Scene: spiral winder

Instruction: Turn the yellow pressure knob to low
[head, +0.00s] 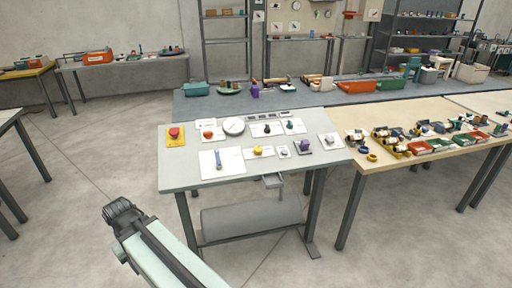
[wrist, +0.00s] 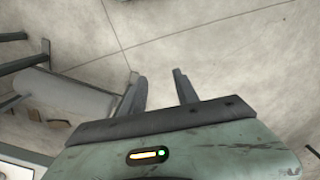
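The yellow knob (head: 258,150) sits on a white plate near the front middle of the grey control table (head: 185,180) in the head view. It is small, and its pointer setting cannot be read. My gripper (head: 122,208) is low at the left in the head view, in front of the table and well short of the knob. In the wrist view my gripper (wrist: 160,82) points at the bare floor. Its two fingers are apart with nothing between them. The knob is not in the wrist view.
On the table are a red button on a yellow plate (head: 175,134), a blue-handled lever (head: 218,162), a round dial (head: 234,126) and a purple-grey control (head: 304,145). A grey roll (head: 252,217) lies under the table. A wooden bench (head: 440,152) with parts stands at right.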

